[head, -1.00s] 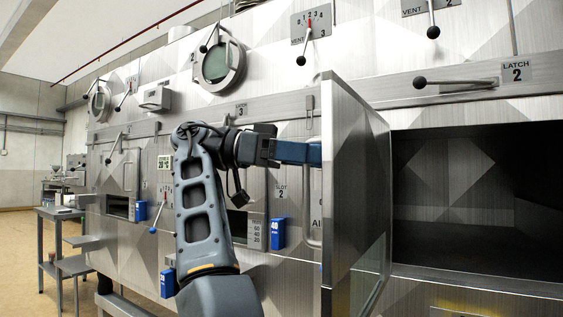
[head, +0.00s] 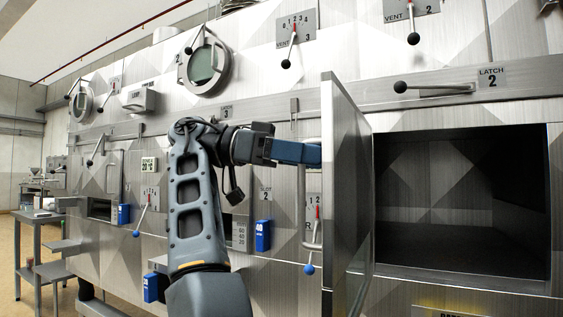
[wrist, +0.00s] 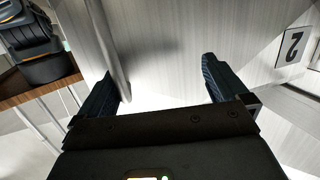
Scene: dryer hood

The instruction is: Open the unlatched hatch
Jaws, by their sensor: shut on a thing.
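The hatch door (head: 350,190) is swung out from the steel hood, seen nearly edge-on in the head view. The hatch opening (head: 462,205) to its right is uncovered and dark inside. The hatch's handle (head: 310,240) is an upright bar on the door's left-facing side. The exact contact is hard to see.
The latch 2 lever (head: 435,88) lies above the opening and looks clear of the door. Vent levers, including one at vent 3 (head: 290,50), and blue boxes (head: 263,235) stick out from the hood front. A side table (head: 38,215) stands far left.

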